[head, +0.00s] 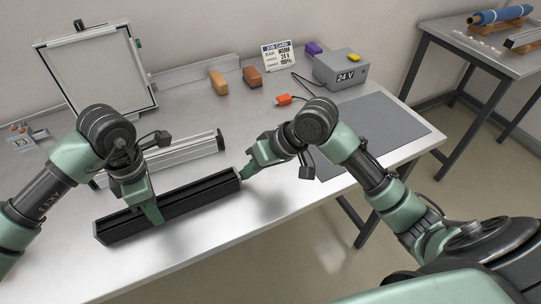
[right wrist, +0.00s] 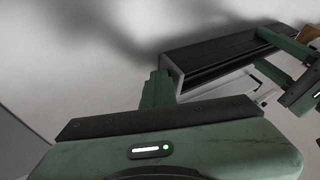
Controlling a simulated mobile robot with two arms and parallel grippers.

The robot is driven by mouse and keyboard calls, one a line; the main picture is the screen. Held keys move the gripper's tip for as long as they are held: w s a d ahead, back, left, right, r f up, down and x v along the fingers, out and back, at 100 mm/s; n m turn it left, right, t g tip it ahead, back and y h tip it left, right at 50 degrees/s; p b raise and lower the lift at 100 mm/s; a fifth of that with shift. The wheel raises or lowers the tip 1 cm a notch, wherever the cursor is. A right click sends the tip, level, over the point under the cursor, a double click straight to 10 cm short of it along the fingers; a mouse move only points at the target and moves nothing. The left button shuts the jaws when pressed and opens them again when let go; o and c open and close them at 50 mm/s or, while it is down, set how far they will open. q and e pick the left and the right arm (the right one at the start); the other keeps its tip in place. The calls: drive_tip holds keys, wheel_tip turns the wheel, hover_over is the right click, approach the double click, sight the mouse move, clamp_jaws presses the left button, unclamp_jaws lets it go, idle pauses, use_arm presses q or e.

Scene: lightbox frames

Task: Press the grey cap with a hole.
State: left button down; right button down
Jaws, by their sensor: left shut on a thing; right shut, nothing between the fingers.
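A long black profile (head: 190,200) lies on the table. My left gripper (head: 152,212) is shut on it near its left part; it also shows in the right wrist view (right wrist: 287,45). A thin light-grey piece (right wrist: 175,78), which looks like the grey cap, covers the profile's right end in the right wrist view. Its hole cannot be made out. My right gripper (head: 246,174) is shut and empty, its fingertips right at that end. In the right wrist view its fingers (right wrist: 157,88) stand beside the grey piece; whether they touch it I cannot tell.
A silver profile (head: 170,156) lies behind the black one. A framed panel (head: 97,70) stands at the back left. A grey 24 V box (head: 341,72), a job card (head: 278,56) and small blocks (head: 252,77) are at the back. A grey mat (head: 385,128) lies at right; the front table is clear.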

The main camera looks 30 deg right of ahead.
use_arm(q)
drive_tip(key=shift+d, duration=0.15)
use_arm(e)
drive_tip(key=d, duration=0.4)
drive_tip(key=shift+w, duration=0.1)
drive_tip(key=v, duration=0.9)
drive_tip(key=shift+r, duration=0.4)
use_arm(q)
drive_tip(key=c, duration=0.8)
unclamp_jaws()
drive_tip(key=shift+c, duration=0.2)
